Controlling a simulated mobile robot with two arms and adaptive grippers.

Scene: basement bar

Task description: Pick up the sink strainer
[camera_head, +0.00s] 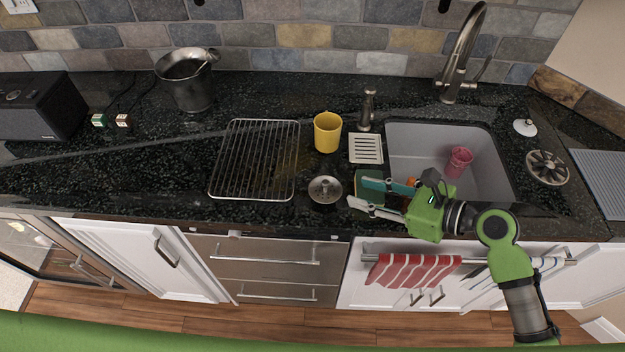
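The sink strainer (325,189) is a round, silvery metal piece with a small raised knob in its middle. It lies on the dark counter near the front edge, between the wire rack and the sink. My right gripper (358,193) reaches in from the right with its fingers pointing left toward the strainer. Its fingers are spread apart, with the tips a short way to the right of the strainer and not touching it. Nothing shows held between them. My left gripper is not in view.
A wire rack (257,160) lies left of the strainer. A yellow mug (327,132) and a white slotted dish (366,149) stand behind it. A sponge (366,190) lies by my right fingers. The sink (420,145) holds a pink cup (459,162). The left front counter is clear.

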